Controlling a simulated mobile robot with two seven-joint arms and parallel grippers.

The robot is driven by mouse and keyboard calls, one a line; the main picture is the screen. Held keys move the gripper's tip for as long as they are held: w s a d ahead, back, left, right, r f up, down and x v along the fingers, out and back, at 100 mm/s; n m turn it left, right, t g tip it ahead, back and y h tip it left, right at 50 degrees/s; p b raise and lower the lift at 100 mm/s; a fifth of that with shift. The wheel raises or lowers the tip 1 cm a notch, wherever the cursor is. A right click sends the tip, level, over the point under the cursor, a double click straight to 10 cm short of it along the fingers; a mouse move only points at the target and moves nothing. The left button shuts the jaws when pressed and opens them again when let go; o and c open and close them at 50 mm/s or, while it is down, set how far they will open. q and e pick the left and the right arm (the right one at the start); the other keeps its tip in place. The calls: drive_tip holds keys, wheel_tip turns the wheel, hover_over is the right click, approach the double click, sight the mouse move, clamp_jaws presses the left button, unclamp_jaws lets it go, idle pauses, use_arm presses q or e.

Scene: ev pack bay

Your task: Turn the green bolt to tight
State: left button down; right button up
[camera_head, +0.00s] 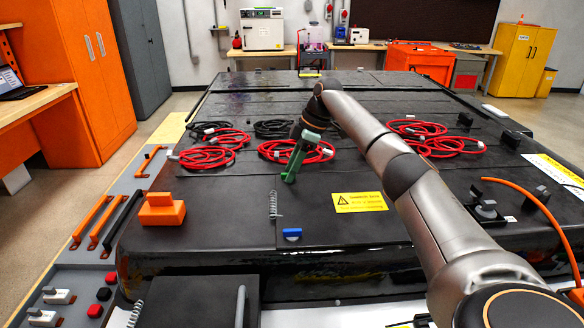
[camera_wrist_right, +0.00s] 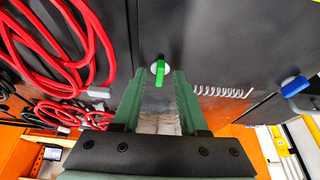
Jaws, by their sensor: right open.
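The green bolt (camera_wrist_right: 159,80) shows in the right wrist view as a bright green bar-shaped head on a pale round base on the black pack lid. It appears between the two fingertips of my right gripper (camera_wrist_right: 158,76), which is open with dark green fingers. I see a gap on both sides of the bolt, and nothing is gripped. In the head view my right gripper (camera_head: 290,175) points down at the middle of the lid, and I cannot make out the bolt apart from the fingers there. My left gripper is not in view.
A coiled spring (camera_head: 273,205) and a blue handle (camera_head: 292,234) lie near the gripper on the pack lid (camera_head: 240,220). Several red cable coils (camera_head: 208,157) lie around it. A yellow warning label (camera_head: 360,202) is to the right, an orange block (camera_head: 162,209) at the left.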

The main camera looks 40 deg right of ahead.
clamp_jaws()
idle(0.3)
idle(0.3)
